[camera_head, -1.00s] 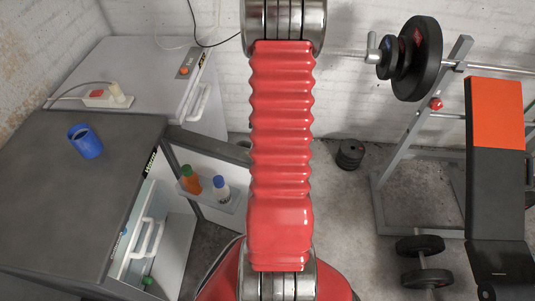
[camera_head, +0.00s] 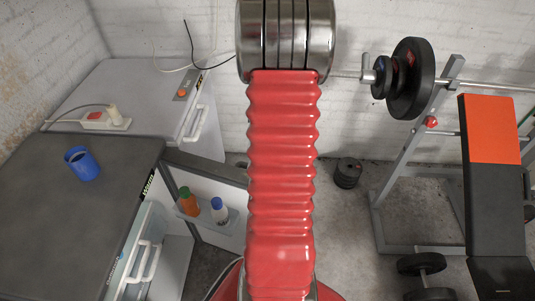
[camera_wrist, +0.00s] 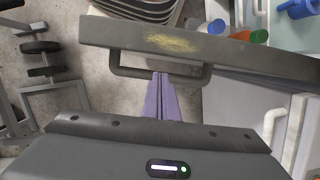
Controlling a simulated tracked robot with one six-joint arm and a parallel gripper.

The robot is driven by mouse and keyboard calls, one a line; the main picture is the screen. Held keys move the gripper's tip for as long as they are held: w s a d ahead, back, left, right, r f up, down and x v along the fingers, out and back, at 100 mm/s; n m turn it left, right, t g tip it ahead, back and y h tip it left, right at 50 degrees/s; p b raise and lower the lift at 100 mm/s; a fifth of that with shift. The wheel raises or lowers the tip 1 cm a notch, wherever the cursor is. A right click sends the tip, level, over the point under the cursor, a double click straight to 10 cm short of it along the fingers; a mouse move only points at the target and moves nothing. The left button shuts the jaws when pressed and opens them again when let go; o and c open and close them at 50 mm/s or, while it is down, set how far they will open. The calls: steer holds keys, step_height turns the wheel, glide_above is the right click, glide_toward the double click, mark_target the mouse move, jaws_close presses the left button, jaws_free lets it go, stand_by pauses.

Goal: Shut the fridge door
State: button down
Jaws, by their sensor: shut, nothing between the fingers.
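The fridge (camera_head: 70,225) stands at the left with a dark grey top. Its door (camera_head: 205,166) is open, swung out to the right, with bottles on its inner shelf. The door's far end is hidden behind my red arm in the head view. In the wrist view the door (camera_wrist: 215,48) is a grey slab across the top with a dark bar handle (camera_wrist: 125,70). My gripper (camera_wrist: 161,76) has its purple fingers shut together, with nothing between them. The fingertips overlap the handle bar in the picture; I cannot tell whether they touch it.
A white chest unit (camera_head: 130,100) is behind. A weight bench (camera_head: 490,185) and dumbbells (camera_head: 425,264) are at right.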

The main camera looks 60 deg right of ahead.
steer(key=w+a+r+n+t+h, duration=0.1)
steer(key=w+a+r+n, duration=0.25)
steer(key=a+r, duration=0.4)
steer(key=w+a+r+n+t+h, duration=0.1)
steer(key=w+a+r+n+h, duration=0.3)
steer(key=a, duration=0.6)
steer(key=s+a+r+n+t+y, duration=0.1)
steer(key=a+r+n, duration=0.3)
steer(key=a, duration=0.6)
steer(key=s+a+r+n+t+y, duration=0.1)
steer(key=s+a+r+n+t, duration=0.2)
steer(key=a, duration=0.7)
step_height(320, 180, up, 2)
steer(key=shift+s+a+n, duration=0.25)
steer(key=shift+s+n, duration=0.3)
steer(key=shift+s, duration=0.1)
